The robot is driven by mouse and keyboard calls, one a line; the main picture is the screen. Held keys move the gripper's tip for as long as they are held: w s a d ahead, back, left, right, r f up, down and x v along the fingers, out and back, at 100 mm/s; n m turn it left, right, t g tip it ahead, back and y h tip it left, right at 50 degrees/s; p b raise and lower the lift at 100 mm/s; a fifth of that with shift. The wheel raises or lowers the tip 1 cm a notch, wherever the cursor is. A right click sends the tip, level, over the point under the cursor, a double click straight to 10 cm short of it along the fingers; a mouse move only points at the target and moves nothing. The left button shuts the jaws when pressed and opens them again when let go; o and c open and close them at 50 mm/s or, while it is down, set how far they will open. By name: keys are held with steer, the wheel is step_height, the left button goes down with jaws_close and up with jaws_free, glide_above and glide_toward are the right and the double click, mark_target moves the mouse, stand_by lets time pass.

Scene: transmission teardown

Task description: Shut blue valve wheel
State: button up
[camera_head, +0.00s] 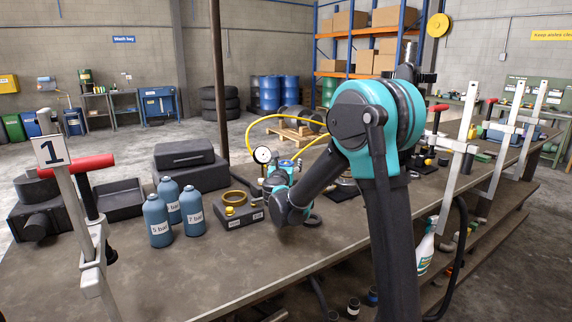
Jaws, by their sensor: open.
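I cannot make out a blue valve wheel for certain. Small blue-teal parts (286,166) show beside a round white-faced gauge (262,155) on the bench, partly behind my forearm; some of them may be my own wrist. My arm reaches down from the right to this spot. My gripper's fingers cannot be made out there, and the wrist and forearm hide what lies beyond.
On the bench (190,275) stand blue bottles (158,221), a dark box (238,212) with a yellow knob and a brass ring (234,197). A yellow hose (262,122) arches near the gauge. Clamps with red handles (80,165) rise along the edge. The front bench top is clear.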

mark_target(286, 162)
steer(key=shift+r, duration=0.1)
step_height(286, 162, up, 10)
steer(key=shift+f, duration=0.1)
stand_by(0.4)
